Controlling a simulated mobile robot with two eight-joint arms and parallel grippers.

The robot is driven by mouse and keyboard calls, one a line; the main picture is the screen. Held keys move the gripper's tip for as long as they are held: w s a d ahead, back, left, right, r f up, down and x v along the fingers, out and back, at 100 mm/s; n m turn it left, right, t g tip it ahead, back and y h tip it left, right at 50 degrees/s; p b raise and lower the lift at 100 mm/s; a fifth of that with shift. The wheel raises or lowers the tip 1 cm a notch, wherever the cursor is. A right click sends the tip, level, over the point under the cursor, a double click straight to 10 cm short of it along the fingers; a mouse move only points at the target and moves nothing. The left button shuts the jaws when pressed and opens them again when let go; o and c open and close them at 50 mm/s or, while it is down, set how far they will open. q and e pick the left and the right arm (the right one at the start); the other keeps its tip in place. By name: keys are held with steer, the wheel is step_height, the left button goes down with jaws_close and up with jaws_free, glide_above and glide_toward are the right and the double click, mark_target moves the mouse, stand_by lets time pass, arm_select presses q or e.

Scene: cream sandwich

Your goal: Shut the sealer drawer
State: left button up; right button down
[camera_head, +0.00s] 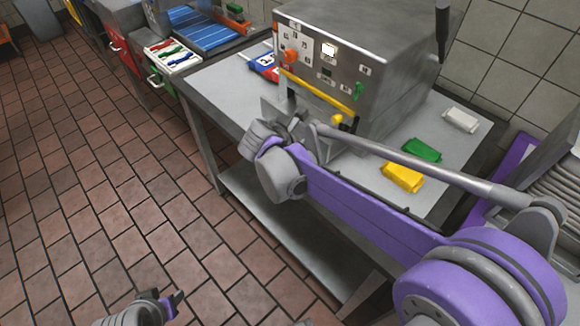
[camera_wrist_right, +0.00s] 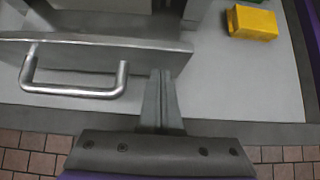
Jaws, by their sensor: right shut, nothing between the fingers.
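The sealer (camera_head: 330,60) is a steel box on the table, with an orange knob and a yellow bar on its front. Its drawer stands out from the front; in the right wrist view I see the drawer's grey front panel (camera_wrist_right: 150,55) with a bent-bar handle (camera_wrist_right: 75,92). My right gripper (camera_wrist_right: 160,75) is shut and empty, right of the handle, its tips at the panel's lower edge; I cannot tell whether they touch. In the head view my right wrist largely hides the drawer. My left gripper (camera_head: 170,300) is low over the floor, away from the table; its fingers are too small to judge.
A yellow block (camera_head: 402,178), a green block (camera_head: 423,150) and a white block (camera_head: 461,120) lie on the table right of the sealer. A red and blue item (camera_head: 264,66) lies to its left. A tray of colored utensils (camera_head: 173,55) stands further left. The tiled floor in front is clear.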

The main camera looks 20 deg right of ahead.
steer(key=w+d, duration=0.1)
steer(key=d, duration=0.2)
steer(key=w+d, duration=0.1)
steer(key=d, duration=0.2)
steer(key=w+d, duration=0.1)
steer(key=d, duration=0.2)
steer(key=shift+w, duration=0.4)
steer(key=shift+d+r, duration=0.1)
steer(key=shift+d, duration=0.1)
steer(key=shift+w, duration=0.1)
steer(key=shift+a, duration=0.1)
